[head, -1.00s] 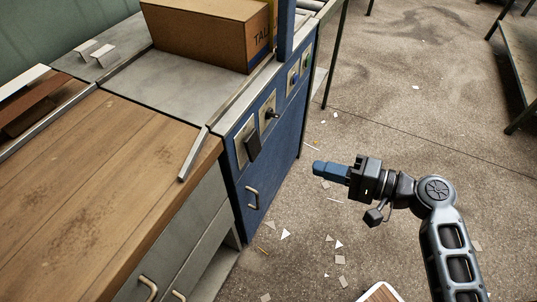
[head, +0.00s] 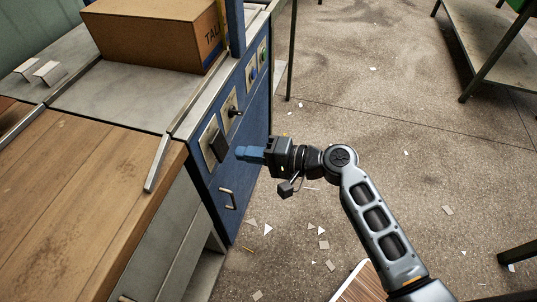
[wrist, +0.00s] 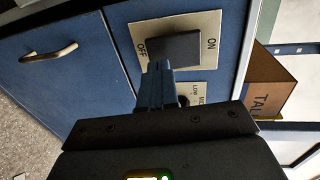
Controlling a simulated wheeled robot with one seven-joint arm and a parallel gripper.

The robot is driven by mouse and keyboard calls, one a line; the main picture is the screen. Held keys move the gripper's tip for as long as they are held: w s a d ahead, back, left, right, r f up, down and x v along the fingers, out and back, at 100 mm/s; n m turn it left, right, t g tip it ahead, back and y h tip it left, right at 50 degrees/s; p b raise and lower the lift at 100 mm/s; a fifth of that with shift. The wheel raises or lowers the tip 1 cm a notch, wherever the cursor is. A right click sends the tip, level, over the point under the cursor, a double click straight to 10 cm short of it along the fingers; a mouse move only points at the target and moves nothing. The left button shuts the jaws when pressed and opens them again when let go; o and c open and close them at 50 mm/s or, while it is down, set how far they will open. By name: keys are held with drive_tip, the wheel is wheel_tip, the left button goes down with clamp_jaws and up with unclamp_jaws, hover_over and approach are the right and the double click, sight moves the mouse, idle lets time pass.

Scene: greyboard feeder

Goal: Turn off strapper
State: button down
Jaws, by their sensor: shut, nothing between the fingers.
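The strapper is a blue cabinet (head: 243,165) with a steel top. Its front carries a dark rocker switch (head: 217,147) on a pale plate. In the wrist view the switch (wrist: 178,47) sits between the words OFF, at left, and ON, at right. My gripper (head: 240,153) has blue fingers, shut and empty, pointing at the switch from the right in the head view. In the wrist view my gripper's fingertips (wrist: 158,66) overlap the switch's lower edge near the OFF side. I cannot tell whether they touch it.
A selector lever (head: 234,112) and more controls (head: 251,74) lie farther along the panel. A cabinet handle (head: 228,199) sticks out below. A cardboard box (head: 155,35) rests on the strapper's top. A wooden worktop (head: 75,200) adjoins it. The floor at right is mostly clear, with paper scraps.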

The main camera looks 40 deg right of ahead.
drive_tip(key=shift+x, duration=1.5)
drive_tip(key=b, duration=0.1)
drive_tip(key=f+b, duration=0.1)
drive_tip(key=shift+w+a+t+b, duration=0.1)
drive_tip(key=shift+w+t+b, duration=0.1)
drive_tip(key=shift+t+b, duration=0.15)
drive_tip(key=shift+r+p, duration=0.3)
drive_tip(key=shift+r, duration=0.1)
approach(224, 152)
drive_tip(key=shift+s+d+f, duration=0.1)
drive_tip(key=shift+d, duration=0.2)
